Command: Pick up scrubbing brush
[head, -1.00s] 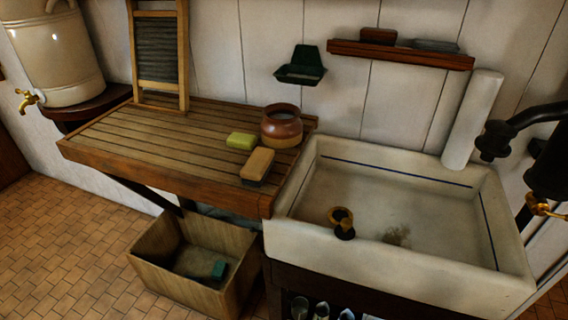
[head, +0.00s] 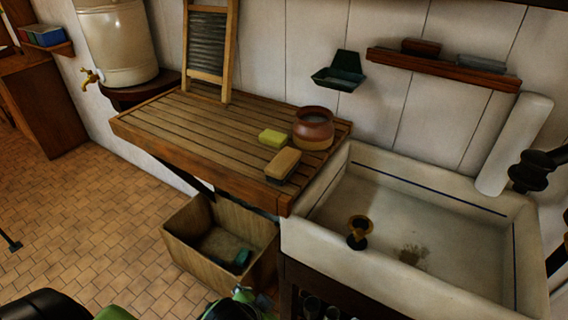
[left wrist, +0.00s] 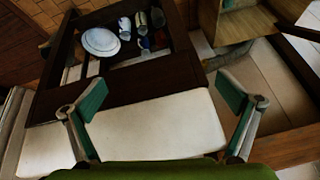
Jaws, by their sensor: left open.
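The likely scrubbing brush (head: 283,165) is a tan wooden block with a dark underside. It lies on the slatted wooden drainboard (head: 180,118), near its front right corner beside the sink. My left gripper (head: 240,301) shows at the bottom of the head view, low in front of the crate and well away from the brush. In the left wrist view my left gripper (left wrist: 165,98) is open with its teal-padded fingers wide apart and nothing between them. The brush is not clearly visible there. My right gripper is not in view.
A yellow-green block (head: 272,138) and a brown pot (head: 313,128) stand close to the brush. The white sink (head: 440,278) is to the right. A wooden crate (head: 205,264) sits on the floor below. A washboard (head: 208,50) stands at the drainboard's back.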

